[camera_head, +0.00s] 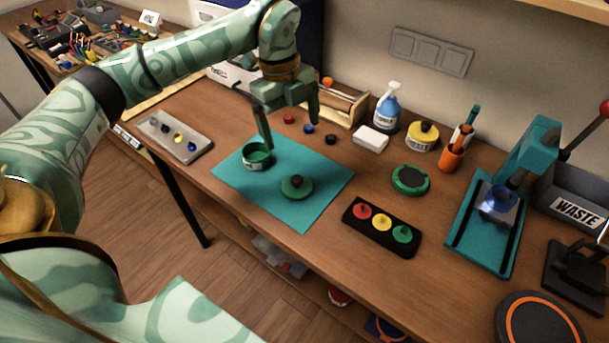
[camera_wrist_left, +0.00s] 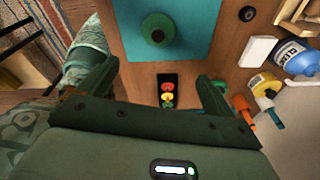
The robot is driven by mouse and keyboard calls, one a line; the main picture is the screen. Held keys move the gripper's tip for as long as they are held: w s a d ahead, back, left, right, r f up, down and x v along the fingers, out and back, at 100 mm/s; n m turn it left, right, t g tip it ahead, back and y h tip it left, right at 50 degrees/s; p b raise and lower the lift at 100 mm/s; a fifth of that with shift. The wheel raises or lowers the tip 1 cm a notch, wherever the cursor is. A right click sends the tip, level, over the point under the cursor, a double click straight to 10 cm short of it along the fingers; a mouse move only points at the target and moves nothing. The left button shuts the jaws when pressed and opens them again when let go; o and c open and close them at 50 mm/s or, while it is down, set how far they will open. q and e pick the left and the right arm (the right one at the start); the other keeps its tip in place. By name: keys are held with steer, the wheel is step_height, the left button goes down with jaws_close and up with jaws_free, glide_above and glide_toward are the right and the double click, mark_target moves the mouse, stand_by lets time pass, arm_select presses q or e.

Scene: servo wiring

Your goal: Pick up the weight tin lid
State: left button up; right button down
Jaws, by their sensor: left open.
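The weight tin lid, a round green disc with a dark knob (camera_head: 296,188), lies flat on the teal mat (camera_head: 328,180). It also shows at the top of the left wrist view (camera_wrist_left: 158,29). A round open green tin (camera_head: 256,157) stands on the mat behind and left of the lid. My left gripper (camera_head: 290,134) is open and empty above the back of the mat, with one finger beside the tin in the picture. Its spread fingers also show in the left wrist view (camera_wrist_left: 155,78). My right gripper is not in view.
A black tray with red, yellow and green knobs (camera_head: 381,223) lies right of the mat. A grey tray (camera_head: 176,138) lies to the left. A teal press (camera_head: 497,210) is at right.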

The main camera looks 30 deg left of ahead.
arm_select(q)
steer(key=a+f+n, duration=0.1)
steer(key=b, duration=0.3)
glide_above(297, 178)
steer(key=a, duration=0.2)
steer(key=f, duration=0.9)
steer(key=shift+w+d, duration=0.15)
steer(key=shift+d, duration=0.05)
steer(key=f, duration=0.1)
steer(key=d+f+b, duration=0.1)
steer(key=f, duration=0.3)
steer(key=shift+d+f, duration=0.25)
steer(key=shift+d, duration=0.05)
steer(key=shift+s+r, duration=0.1)
steer(key=shift+s, duration=0.1)
steer(key=shift+c, duration=1)
steer(key=c, duration=0.9)
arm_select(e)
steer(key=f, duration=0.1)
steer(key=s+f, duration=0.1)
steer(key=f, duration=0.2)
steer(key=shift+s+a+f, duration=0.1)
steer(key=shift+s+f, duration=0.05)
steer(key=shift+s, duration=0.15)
